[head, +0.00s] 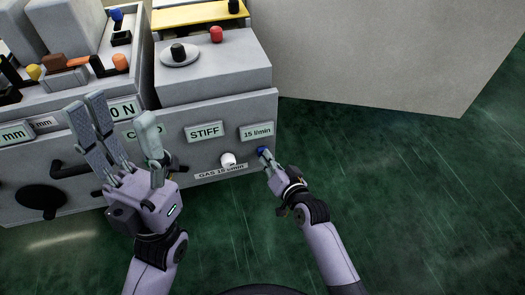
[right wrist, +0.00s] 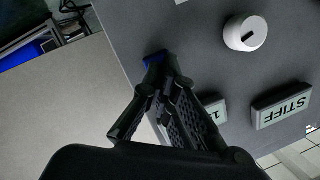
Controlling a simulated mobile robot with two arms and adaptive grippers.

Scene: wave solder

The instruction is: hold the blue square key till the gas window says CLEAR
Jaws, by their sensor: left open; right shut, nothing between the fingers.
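The blue square key (head: 262,151) is on the front panel of the grey machine, at its lower right. In the right wrist view the key (right wrist: 153,58) shows just past my fingertips, partly covered by them. My right gripper (head: 267,161) is shut and empty, its tips at the key and seemingly touching it; I cannot tell how far the key is pressed. The window above the key (head: 257,132) reads "15 l/min", and it is partly hidden by my fingers in the right wrist view (right wrist: 213,111). My left gripper (head: 122,118) is open and empty before the panel's left part.
A white knob (head: 228,160) sits left of the key, above a "GAS 15 l/min" label (head: 221,172). A "STIFF" window (head: 205,131) is above. A red button (head: 216,34) and black knob (head: 178,51) stand on top. Green floor at right is clear.

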